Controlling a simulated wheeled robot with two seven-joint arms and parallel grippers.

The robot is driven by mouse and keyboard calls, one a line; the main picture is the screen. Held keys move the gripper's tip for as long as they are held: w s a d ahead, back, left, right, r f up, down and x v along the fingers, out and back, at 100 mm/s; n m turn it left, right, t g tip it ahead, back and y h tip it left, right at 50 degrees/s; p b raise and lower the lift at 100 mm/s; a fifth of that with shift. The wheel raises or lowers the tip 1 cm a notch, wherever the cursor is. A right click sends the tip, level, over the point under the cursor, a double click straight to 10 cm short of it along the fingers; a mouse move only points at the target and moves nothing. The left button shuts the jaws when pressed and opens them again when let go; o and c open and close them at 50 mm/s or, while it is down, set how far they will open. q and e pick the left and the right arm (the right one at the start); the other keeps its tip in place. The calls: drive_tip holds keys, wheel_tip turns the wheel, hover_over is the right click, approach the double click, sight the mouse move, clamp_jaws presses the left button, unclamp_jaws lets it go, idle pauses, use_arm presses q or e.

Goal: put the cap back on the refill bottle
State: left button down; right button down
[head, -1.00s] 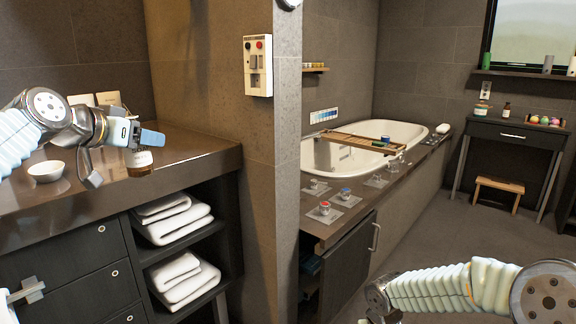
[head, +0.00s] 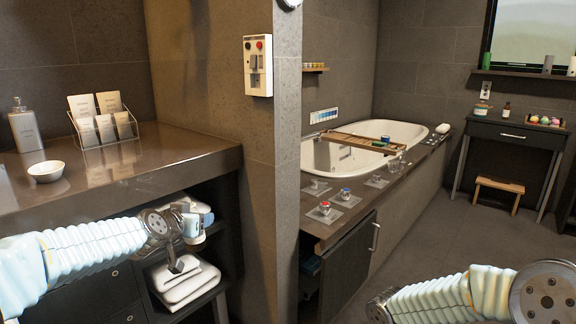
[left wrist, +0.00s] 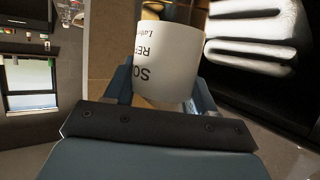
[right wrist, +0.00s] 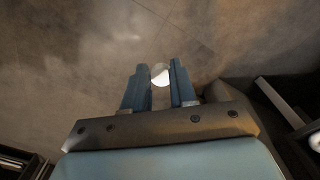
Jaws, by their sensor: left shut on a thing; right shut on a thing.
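The refill bottle (left wrist: 166,62) shows in the left wrist view, with a white label whose dark lettering is upside down there. My left gripper (left wrist: 161,88) is shut on it, one finger on each side. In the head view this gripper is in front of the open towel shelves, below the counter edge, and the bottle is mostly hidden. My right gripper (right wrist: 160,72) is shut on a small round white thing, seemingly the cap (right wrist: 160,75), held between its fingertips above the floor. In the head view the right fingers are out of frame at the bottom.
The brown counter (head: 150,180) holds a white bowl (head: 46,171), a pump bottle (head: 25,125) and a card rack (head: 102,122). Folded towels (head: 184,283) lie on the shelf behind my left gripper. An open cabinet door (head: 350,262) stands left of my right arm.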

sight(203, 246)
use_arm(q)
drive_tip(key=shift+n+y, duration=0.4)
drive_tip(key=shift+y, duration=0.1)
drive_tip(key=f, duration=0.2)
drive_tip(key=s+d+f, duration=0.1)
drive_tip(key=f, duration=0.4)
drive_tip(key=shift+s+d+f, duration=0.3)
drive_tip(key=shift+s+f, duration=0.05)
drive_tip(key=shift+s, duration=0.05)
drive_tip(key=s+d+f+n+y, duration=0.1)
drive_tip(key=s+f, duration=0.4)
drive_tip(key=f, duration=0.3)
drive_tip(key=shift+f, duration=0.15)
use_arm(e)
drive_tip(key=shift+s+f, duration=0.85)
drive_tip(key=shift+f, duration=0.05)
use_arm(q)
drive_tip(key=s+d+f+m+g+h, duration=0.1)
drive_tip(key=s+d+f+m+h, duration=0.3)
drive_tip(key=d+f, duration=0.3)
drive_tip(key=s+d+f+m+g+h, duration=0.2)
drive_tip(key=s+d+f+m+h, duration=0.2)
drive_tip(key=d+f, duration=0.3)
drive_tip(key=shift+d+f+h, duration=0.2)
drive_tip(key=shift+d+h, duration=0.1)
drive_tip(key=shift+d, duration=0.6)
drive_tip(key=shift+s, duration=0.1)
